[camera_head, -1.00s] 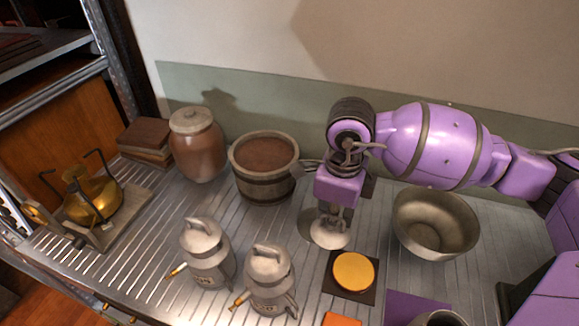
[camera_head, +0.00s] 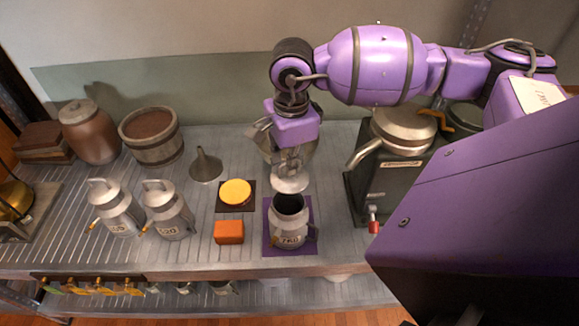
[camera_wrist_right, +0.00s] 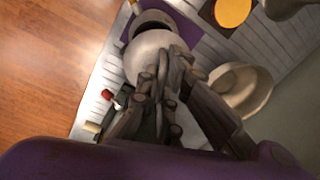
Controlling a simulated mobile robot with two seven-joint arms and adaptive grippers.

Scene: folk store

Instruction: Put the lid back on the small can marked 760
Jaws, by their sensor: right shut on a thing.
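The small can (camera_head: 289,232), with a mark that looks like 760, stands upright and open on a purple mat (camera_head: 270,247) near the shelf's front edge. My right gripper (camera_head: 289,168) is shut on the pale round lid (camera_head: 290,184) and holds it just above and slightly behind the can's dark mouth. The lid is apart from the can. In the right wrist view the lid (camera_wrist_right: 150,52) partly covers the can (camera_wrist_right: 153,23); the gripper's fingers (camera_wrist_right: 160,80) hide the lid's knob. My left gripper is not in view.
Left of the can are an orange block (camera_head: 229,232), a yellow disc (camera_head: 235,192), a funnel (camera_head: 206,166) and two larger lidded cans (camera_head: 116,212) (camera_head: 168,212). A metal bowl (camera_wrist_right: 245,95) is behind. A dark machine (camera_head: 368,195) stands close on the right.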

